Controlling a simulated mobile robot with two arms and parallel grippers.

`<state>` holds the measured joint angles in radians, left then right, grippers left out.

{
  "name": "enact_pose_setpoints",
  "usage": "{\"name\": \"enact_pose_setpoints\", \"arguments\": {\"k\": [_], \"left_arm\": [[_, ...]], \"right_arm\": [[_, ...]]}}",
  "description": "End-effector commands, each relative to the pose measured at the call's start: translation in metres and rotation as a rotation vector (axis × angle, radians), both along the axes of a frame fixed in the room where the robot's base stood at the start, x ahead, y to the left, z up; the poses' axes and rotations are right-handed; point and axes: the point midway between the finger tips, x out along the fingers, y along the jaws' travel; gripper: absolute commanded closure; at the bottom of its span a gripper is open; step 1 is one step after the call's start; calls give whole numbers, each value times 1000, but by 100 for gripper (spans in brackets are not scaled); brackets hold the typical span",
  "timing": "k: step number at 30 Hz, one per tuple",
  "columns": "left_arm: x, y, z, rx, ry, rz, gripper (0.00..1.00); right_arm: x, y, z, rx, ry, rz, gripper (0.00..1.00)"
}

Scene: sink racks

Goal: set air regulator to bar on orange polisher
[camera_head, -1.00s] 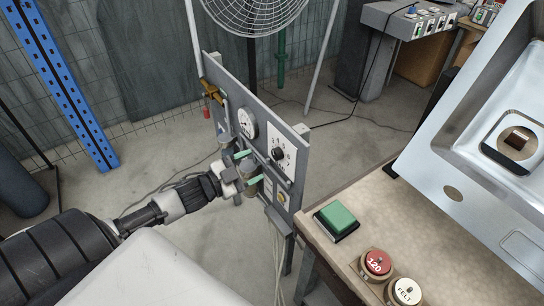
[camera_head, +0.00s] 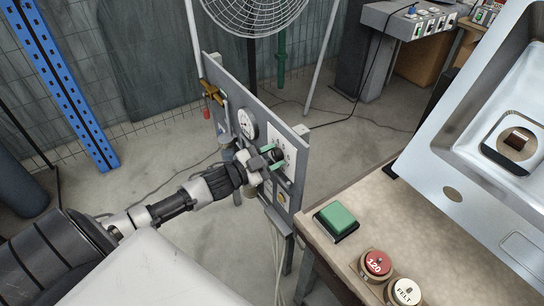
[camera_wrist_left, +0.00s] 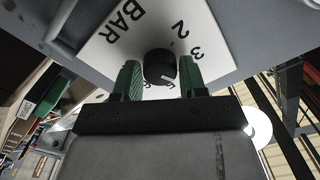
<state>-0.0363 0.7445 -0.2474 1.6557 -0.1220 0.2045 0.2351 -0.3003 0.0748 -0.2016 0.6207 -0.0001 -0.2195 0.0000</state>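The grey regulator panel (camera_head: 228,105) stands upright left of the bench. It carries a round white gauge (camera_head: 247,124) and a white dial plate marked BAR. In the left wrist view the plate (camera_wrist_left: 205,50) shows the numbers 2 and 3, and others are partly hidden. The black regulator knob (camera_wrist_left: 160,64) has a white pointer line towards its lower right. My left gripper (camera_head: 272,157) is at the knob, with one green finger on each side. My right gripper is out of view. No orange polisher is clearly identifiable.
A bench (camera_head: 320,255) at the right holds a green block (camera_head: 336,217), a red-topped 120 disc (camera_head: 376,263), a FELT disc (camera_head: 405,291) and a large metal sink (camera_head: 455,190). A fan (camera_head: 253,12) and blue rack post (camera_head: 66,85) stand behind. The floor between is mostly open.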

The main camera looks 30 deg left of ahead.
Motion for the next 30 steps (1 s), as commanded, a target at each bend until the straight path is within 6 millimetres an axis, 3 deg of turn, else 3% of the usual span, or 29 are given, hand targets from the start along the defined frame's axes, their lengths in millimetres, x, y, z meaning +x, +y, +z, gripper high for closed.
{"name": "enact_pose_setpoints", "arguments": {"k": [1, 5, 17, 30], "left_arm": [[0, 0, 0, 0, 0, 0, 66], [0, 0, 0, 0, 0, 0, 86], [0, 0, 0, 78, -32, 0, 86], [0, -1, -1, 399, -164, 1, 86]], "right_arm": [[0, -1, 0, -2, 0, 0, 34], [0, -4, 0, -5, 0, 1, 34], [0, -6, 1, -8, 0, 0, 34], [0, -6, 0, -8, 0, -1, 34]]}}
